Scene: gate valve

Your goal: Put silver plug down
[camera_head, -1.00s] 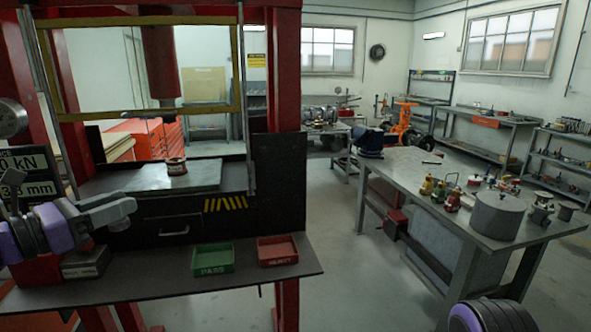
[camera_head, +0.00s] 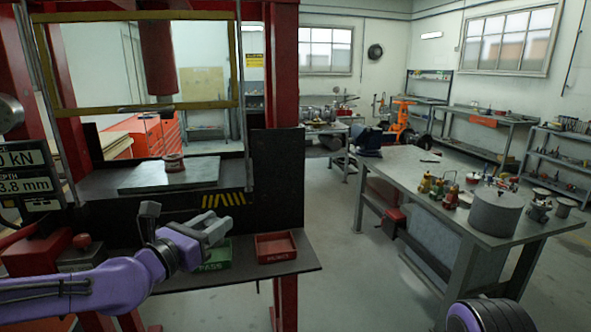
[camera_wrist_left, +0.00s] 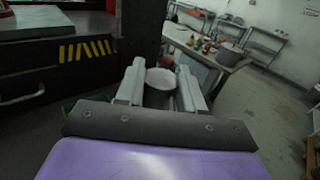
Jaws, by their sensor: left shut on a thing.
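My left gripper (camera_head: 215,230) comes in from the left over the front of the press bench. In the left wrist view its fingers (camera_wrist_left: 160,88) are shut on the silver plug (camera_wrist_left: 160,80), a pale round-ended piece between them. In the head view I cannot make out the plug at the gripper. The green PASS tray (camera_head: 216,259) lies under and behind the gripper, partly hidden by it. The red REJECT tray (camera_head: 276,247) stands to its right and looks empty. My right gripper is out of view.
A red-and-silver ring part (camera_head: 173,163) sits on the press plate (camera_head: 135,178). The workbench (camera_head: 400,170) at right holds a grey drum (camera_head: 495,212) and several small parts. The floor between is clear.

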